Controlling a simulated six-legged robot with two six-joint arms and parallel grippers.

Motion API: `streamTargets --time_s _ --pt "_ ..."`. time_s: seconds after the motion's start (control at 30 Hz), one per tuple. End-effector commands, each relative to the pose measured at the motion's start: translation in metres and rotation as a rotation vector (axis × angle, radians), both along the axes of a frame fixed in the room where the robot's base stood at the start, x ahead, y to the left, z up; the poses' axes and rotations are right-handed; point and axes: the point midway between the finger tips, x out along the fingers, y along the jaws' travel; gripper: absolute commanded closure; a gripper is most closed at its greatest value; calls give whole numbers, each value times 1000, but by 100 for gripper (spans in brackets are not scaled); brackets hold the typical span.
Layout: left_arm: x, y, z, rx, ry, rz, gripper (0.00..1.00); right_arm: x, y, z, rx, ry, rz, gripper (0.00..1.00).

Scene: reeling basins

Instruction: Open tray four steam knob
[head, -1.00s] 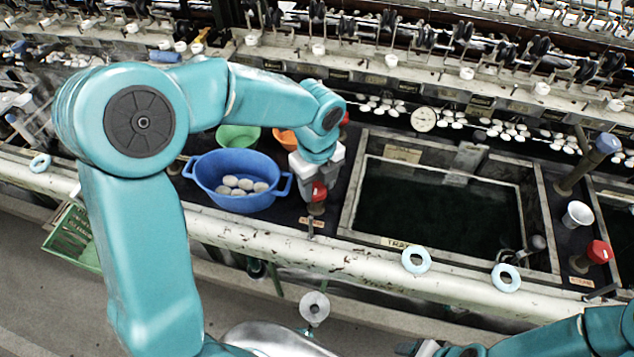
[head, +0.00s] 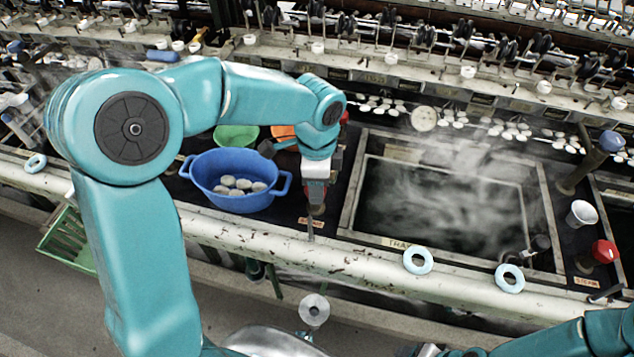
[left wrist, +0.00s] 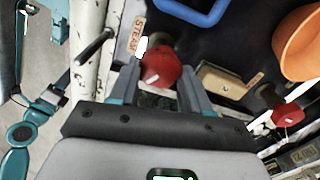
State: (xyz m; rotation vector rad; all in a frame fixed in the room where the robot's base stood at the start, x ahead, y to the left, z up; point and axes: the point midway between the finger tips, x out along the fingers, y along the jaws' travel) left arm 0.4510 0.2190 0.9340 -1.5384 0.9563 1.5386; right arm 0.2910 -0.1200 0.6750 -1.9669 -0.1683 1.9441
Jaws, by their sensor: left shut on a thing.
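The red steam knob (left wrist: 160,67) sits between the two fingers of my left gripper (left wrist: 158,85) in the left wrist view, beside an orange STEAM label (left wrist: 138,35). My left gripper (head: 316,198) is shut on the knob and points down, left of the water basin, in the head view. The gripper hides most of this knob there. The basin (head: 348,205) holds dark water, with white steam over it. A label on its front edge is too small to read in full. Part of my right arm (head: 470,350) shows at the bottom edge; its gripper's fingers are not clear.
A blue tub (head: 232,197) with pale cocoons stands just left of the gripper. Green (head: 236,136) and orange (head: 283,134) bowls sit behind. Another red knob (head: 604,251) and a white cup (head: 579,214) are right of the basin. Pale blue rings (head: 417,261) lie along the front rail.

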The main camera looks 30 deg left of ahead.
Motion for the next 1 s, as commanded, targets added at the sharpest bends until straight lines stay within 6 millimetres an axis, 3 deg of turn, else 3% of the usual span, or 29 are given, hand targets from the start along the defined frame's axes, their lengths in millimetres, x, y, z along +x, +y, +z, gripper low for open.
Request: streamTargets --time_s 0.5,1.0 --pt "1 2 0 3 -1 410 83 0 0 -10 0 0 0 36" --pt "0 2 0 3 0 545 83 0 0 -12 0 0 0 36"
